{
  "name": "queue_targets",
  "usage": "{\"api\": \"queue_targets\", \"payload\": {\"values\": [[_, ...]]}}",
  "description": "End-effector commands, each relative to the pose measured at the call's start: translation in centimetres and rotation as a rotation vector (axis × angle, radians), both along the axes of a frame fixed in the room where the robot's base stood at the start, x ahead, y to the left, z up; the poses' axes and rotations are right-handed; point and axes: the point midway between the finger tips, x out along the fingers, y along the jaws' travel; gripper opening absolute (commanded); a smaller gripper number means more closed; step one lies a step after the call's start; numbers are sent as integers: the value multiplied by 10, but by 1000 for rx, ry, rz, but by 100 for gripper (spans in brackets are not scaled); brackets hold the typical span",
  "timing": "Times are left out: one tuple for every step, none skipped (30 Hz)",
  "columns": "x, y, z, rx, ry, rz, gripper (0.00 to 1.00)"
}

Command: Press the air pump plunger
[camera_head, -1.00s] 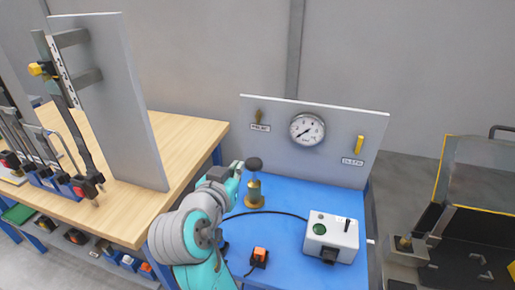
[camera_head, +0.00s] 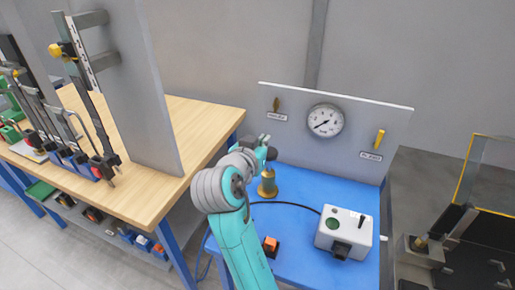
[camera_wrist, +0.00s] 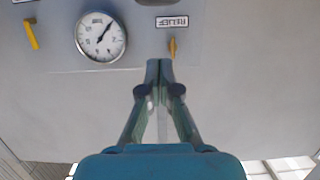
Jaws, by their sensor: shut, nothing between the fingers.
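The air pump (camera_head: 267,184) is an upright brass cylinder on a round base, standing on the blue bench top. Its dark round plunger knob (camera_head: 271,153) shows above the cylinder, partly hidden by my gripper. My gripper (camera_head: 265,139) is shut and empty, close to the knob and slightly above it in the head view. I cannot tell whether they touch. In the wrist view my closed fingers (camera_wrist: 160,66) point at the grey panel, and a dark edge shows at the top; the pump cannot be made out there.
A grey panel (camera_head: 355,160) behind the pump carries a round gauge (camera_head: 325,121), a relief lever (camera_head: 276,104) and a yellow lever (camera_head: 379,139). A wooden bench (camera_head: 200,122) stands left.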

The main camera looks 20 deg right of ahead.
Motion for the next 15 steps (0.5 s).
{"api": "queue_targets", "payload": {"values": [[7,-7,-3,1,2,-3,0],[12,-10,-4,0,3,-3,0],[18,-15,-5,-1,1,-4,0],[22,-17,-7,-1,2,-3,0],[26,-20,-8,1,2,-2,0],[29,-22,-13,0,2,-1,0],[27,-20,-19,0,4,0,0],[27,-20,-24,-1,4,1,0],[27,-20,-29,-1,4,1,0],[27,-20,-33,0,4,0,0],[27,-20,-36,0,3,0,0],[27,-20,-39,0,3,0,0],[27,-20,-41,-1,2,0,0],[27,-20,-43,0,1,0,0],[27,-20,-45,1,1,0,0]]}}
